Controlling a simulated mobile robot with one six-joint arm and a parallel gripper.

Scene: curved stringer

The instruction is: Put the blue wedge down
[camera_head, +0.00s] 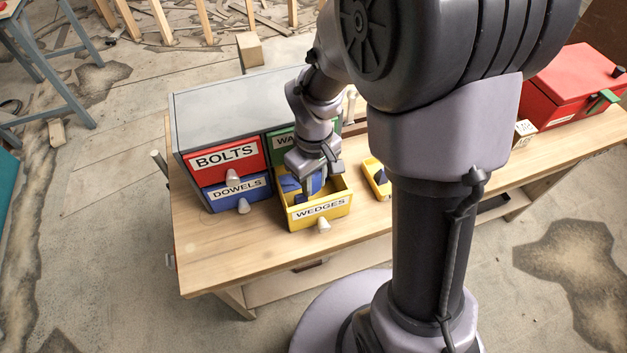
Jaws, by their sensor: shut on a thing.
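My gripper (309,188) points down into the open yellow drawer labelled WEDGES (322,213). It is shut on the blue wedge (317,184), which shows partly between and beside the fingers, inside or just above the drawer. Another blue piece (289,184) shows at the drawer's left side. My gripper and wrist hide part of the drawer's inside, so I cannot tell whether the held wedge touches the drawer floor.
The grey cabinet (225,97) also has shut red BOLTS (225,157) and blue DOWELS (238,194) drawers and a green drawer (281,142). A small yellow bin (371,176) stands right of the drawer. A red box (572,85) stands at far right. The front bench top (225,250) is clear.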

